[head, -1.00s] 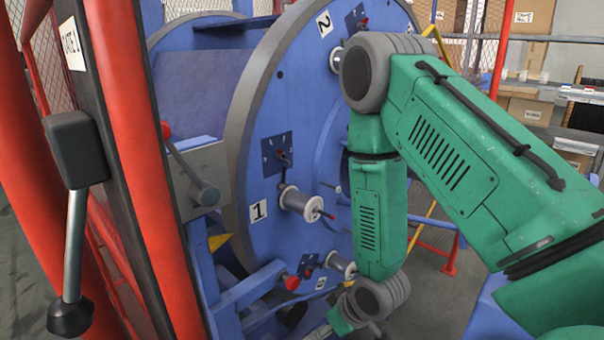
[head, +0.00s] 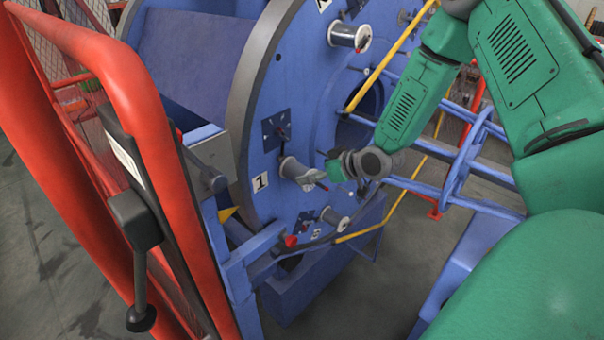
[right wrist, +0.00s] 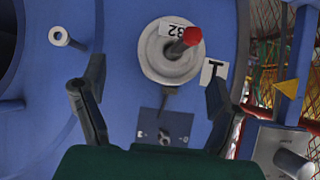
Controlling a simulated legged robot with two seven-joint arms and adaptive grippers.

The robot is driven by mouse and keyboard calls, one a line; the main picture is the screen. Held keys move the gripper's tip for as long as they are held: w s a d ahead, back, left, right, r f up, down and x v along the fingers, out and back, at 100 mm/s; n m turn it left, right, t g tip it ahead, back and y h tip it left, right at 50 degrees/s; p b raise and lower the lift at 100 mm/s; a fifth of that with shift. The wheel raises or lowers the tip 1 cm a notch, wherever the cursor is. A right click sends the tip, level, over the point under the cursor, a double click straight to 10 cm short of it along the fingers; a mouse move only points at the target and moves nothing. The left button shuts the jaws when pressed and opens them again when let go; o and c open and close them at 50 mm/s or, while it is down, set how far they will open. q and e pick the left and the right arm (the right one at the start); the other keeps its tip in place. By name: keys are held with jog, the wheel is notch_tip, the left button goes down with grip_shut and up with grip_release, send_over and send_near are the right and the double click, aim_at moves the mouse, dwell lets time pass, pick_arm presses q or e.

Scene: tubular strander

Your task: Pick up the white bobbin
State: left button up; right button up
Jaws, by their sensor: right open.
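The white bobbin (head: 290,168) sits on a spindle on the blue disc (head: 258,98), beside the label 1. In the right wrist view the bobbin (right wrist: 160,64) faces me nearly end-on, with a red spindle tip and a tag reading 32. My right gripper (head: 312,178) is close in front of it and hides part of it in the head view. In the right wrist view the right gripper (right wrist: 146,90) is open and empty, its fingers apart below the bobbin on either side. I cannot tell whether it touches. My left gripper is not in view.
Other bobbins sit on the disc above (head: 345,36) and below (head: 336,222). A red guard frame (head: 150,130) and a black-knobbed lever (head: 136,240) stand at the left. Blue rails (head: 465,150) and a yellow bar (head: 395,55) extend to the right. Grey floor shows below.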

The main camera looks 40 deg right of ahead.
aim_at(298, 171)
jog(key=shift+w+a+f, duration=0.15)
jog(key=shift+w+a, duration=0.65)
jog(key=shift+a, duration=0.2)
jog(key=w, duration=0.1)
jog(key=w+f, duration=0.1)
jog(key=w+f+p, duration=0.1)
jog(key=shift+w+d+f, duration=0.2)
jog(key=shift+w+d, duration=0.2)
jog(key=shift+w+d+f, duration=0.15)
jog(key=shift+d+f, duration=0.1)
jog(key=shift+d, duration=0.2)
jog(key=shift+a+r, duration=0.2)
jog(key=shift+a, duration=0.2)
jog(key=c, duration=1.1)
jog(key=shift+a+r, duration=0.1)
jog(key=shift+a, duration=0.1)
jog(key=c, duration=0.7)
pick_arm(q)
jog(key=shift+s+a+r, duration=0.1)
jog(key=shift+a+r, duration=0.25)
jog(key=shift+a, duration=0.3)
pick_arm(e)
jog(key=shift+d, duration=0.1)
